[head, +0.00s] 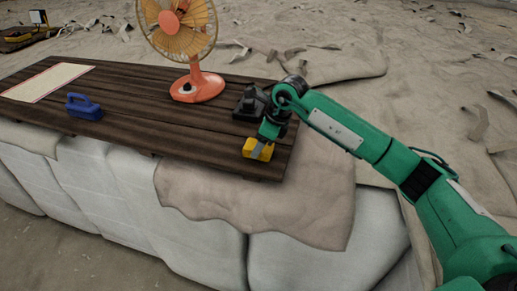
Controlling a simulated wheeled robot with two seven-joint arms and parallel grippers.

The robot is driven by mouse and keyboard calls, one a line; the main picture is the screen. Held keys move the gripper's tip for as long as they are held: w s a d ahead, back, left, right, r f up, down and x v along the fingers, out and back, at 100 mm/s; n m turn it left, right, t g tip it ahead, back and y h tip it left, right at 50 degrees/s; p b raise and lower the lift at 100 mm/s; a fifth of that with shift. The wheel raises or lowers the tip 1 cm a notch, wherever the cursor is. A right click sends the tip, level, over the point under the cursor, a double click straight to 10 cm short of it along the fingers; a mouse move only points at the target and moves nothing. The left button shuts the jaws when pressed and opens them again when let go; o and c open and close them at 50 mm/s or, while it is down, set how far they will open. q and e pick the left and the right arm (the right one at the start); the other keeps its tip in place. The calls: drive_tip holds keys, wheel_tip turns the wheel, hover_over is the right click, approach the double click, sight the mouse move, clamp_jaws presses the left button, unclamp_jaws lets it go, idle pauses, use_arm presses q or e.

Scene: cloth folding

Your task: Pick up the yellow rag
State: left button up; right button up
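A small, bright yellow, block-like thing (258,149), which could be the yellow rag, is at the front right edge of the dark slatted table (140,108). My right gripper (267,133) points down directly over it, at or touching its top. The fingertips are small and partly hidden, so I cannot tell whether they are open or closed on it. A flat pale cream cloth (48,82) with a reddish border lies at the table's far left. My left gripper is not in view.
An orange fan (198,88) stands at the table's back middle. A blue handled object (84,107) sits at the left front. A dark object (249,104) stands close behind my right gripper. A beige cloth (262,198) hangs over pale blocks in front.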

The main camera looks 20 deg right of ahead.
drive_tip(key=shift+c, duration=0.7)
drive_tip(key=shift+r, duration=0.1)
drive_tip(key=shift+r+b, duration=0.3)
drive_tip(key=shift+r, duration=0.15)
wheel_tip(320, 180, up, 19)
drive_tip(key=b, duration=0.5)
